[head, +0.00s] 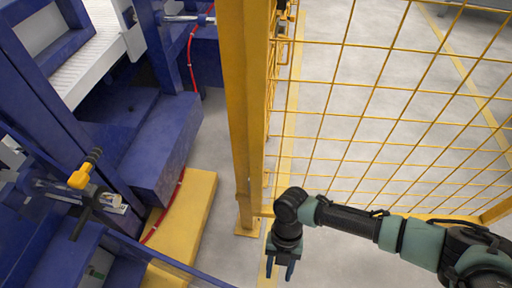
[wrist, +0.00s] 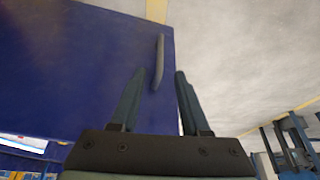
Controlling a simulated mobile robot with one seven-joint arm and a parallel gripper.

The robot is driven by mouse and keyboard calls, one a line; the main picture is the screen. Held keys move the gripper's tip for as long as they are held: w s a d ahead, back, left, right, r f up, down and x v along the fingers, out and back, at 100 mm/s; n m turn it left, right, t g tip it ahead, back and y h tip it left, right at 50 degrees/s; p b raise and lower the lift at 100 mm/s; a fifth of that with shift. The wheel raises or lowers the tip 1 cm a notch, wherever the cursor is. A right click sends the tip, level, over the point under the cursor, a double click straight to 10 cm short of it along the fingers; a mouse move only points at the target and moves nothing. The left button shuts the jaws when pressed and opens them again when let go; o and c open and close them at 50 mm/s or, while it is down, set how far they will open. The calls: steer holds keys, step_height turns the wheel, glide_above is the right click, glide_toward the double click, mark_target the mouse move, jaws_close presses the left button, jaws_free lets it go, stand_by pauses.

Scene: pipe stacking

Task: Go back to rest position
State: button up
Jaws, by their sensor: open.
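My gripper (head: 280,272) hangs pointing down at the bottom middle of the head view, at the end of my arm, which reaches in from the right. Its two fingers are apart and nothing shows between them. In the wrist view my gripper (wrist: 154,78) is also open and empty. A blue panel (wrist: 70,60) with a grey handle-like bar (wrist: 159,62) lies beyond the fingers there. I cannot tell how far the panel is from the fingertips. No pipe can be made out clearly in either view.
A yellow post (head: 246,110) and yellow mesh fence (head: 390,100) stand just behind my arm. Blue machinery (head: 165,150) with a red hose (head: 191,60) and a yellow block (head: 190,215) fills the left. A yellow-handled valve (head: 82,177) sticks out there. Bare grey floor (head: 225,255) shows between.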

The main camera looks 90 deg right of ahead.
steer(key=shift+v, duration=0.8)
steer(key=shift+r, duration=0.1)
